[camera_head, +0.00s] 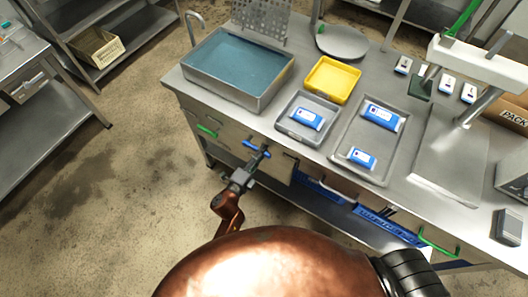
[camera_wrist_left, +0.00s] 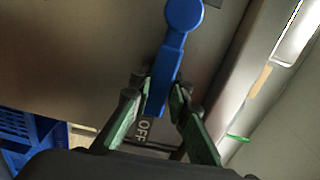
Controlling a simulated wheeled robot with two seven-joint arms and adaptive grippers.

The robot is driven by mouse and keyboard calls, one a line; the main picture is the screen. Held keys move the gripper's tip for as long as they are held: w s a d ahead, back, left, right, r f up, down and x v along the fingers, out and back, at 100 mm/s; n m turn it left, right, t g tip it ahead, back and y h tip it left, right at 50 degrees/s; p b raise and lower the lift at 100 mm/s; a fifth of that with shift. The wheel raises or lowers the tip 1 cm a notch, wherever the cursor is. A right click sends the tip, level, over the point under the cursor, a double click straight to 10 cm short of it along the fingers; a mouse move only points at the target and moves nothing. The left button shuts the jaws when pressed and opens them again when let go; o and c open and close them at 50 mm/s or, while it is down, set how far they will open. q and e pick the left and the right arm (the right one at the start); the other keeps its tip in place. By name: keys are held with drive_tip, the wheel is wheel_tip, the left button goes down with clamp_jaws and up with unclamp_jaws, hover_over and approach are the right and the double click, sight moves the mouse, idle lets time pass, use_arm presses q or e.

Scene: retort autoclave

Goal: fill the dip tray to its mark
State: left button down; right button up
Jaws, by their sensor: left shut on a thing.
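The wide metal tray (camera_head: 219,92) at the left end of the steel counter holds blue-green liquid; I cannot make out a level mark. A bent spout (camera_head: 193,30) rises at its far left corner. On the counter's front, below the tray, is a blue lever handle (camera_head: 257,150). My left gripper (camera_head: 249,162) is shut on this lever. In the left wrist view the lever (camera_wrist_left: 181,22) runs from its round end down between the green-padded fingers (camera_wrist_left: 160,98). An "OFF" label (camera_wrist_left: 143,130) shows below. My right gripper is out of view.
A yellow tray (camera_head: 350,66) and metal trays (camera_head: 298,140) with blue-and-white packs stand right of the liquid tray. A green handle (camera_head: 208,131) is left of the lever. Blue crates (camera_head: 385,226) sit under the counter.

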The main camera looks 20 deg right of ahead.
use_arm(q)
drive_tip(key=c, duration=1.8)
unclamp_jaws()
drive_tip(key=shift+a, duration=0.1)
drive_tip(key=v, duration=1.2)
